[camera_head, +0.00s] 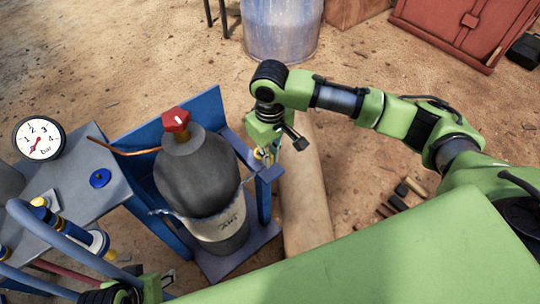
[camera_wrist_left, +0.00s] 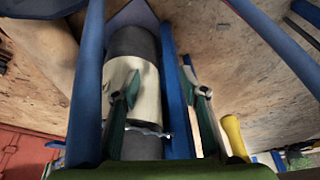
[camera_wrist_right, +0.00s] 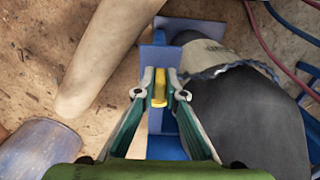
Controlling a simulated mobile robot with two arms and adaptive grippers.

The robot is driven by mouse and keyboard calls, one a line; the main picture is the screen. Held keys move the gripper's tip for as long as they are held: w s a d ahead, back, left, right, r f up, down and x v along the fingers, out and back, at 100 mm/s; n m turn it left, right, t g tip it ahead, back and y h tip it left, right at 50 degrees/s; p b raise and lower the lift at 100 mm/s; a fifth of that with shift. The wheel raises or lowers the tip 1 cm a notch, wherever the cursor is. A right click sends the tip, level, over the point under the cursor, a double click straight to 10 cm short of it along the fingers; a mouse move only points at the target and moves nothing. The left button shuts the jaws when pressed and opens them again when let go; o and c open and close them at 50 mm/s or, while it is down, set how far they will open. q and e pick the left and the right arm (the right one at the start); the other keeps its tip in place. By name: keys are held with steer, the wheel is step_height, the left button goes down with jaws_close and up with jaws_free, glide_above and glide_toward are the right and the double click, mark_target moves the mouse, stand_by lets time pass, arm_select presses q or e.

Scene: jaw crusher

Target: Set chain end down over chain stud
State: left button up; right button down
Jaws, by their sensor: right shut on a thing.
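The chain (camera_head: 172,212) runs around the grey gas cylinder (camera_head: 197,178), which stands in a blue frame (camera_head: 262,200). The chain also shows in the right wrist view (camera_wrist_right: 240,66) and the left wrist view (camera_wrist_left: 148,131). My right gripper (camera_head: 264,154) is at the frame's right post. In the right wrist view its fingertips (camera_wrist_right: 159,84) are shut on a yellow piece (camera_wrist_right: 159,95), apparently the chain end, above the blue post. I cannot make out the chain stud or whether the piece touches it. My left gripper (camera_wrist_left: 163,88) is open and empty, facing the cylinder's lower side.
A grey bench (camera_head: 75,170) with a pressure gauge (camera_head: 39,138) and a blue knob (camera_head: 100,178) stands left of the frame. The cylinder has a red cap (camera_head: 176,119). A pale log (camera_head: 303,195) lies right of the frame. A metal drum (camera_head: 281,28) stands behind.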

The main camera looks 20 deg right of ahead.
steer(key=shift+f+b, duration=1.15)
steer(key=shift+b, duration=0.15)
steer(key=shift+r, duration=0.1)
arm_select(q)
steer(key=shift+s+a+r+g+p, duration=0.2)
steer(key=shift+s+p, duration=0.1)
steer(key=shift+s, duration=0.35)
steer(key=shift+s+a+r+g+p, duration=0.1)
steer(key=shift+s+r+p, duration=0.15)
steer(key=shift+s, duration=0.35)
arm_select(e)
steer(key=shift+f, duration=0.55)
steer(key=c, duration=2)
jaws_free()
steer(key=shift+r, duration=0.1)
step_height(320, 180, up, 12)
steer(key=shift+f, duration=0.1)
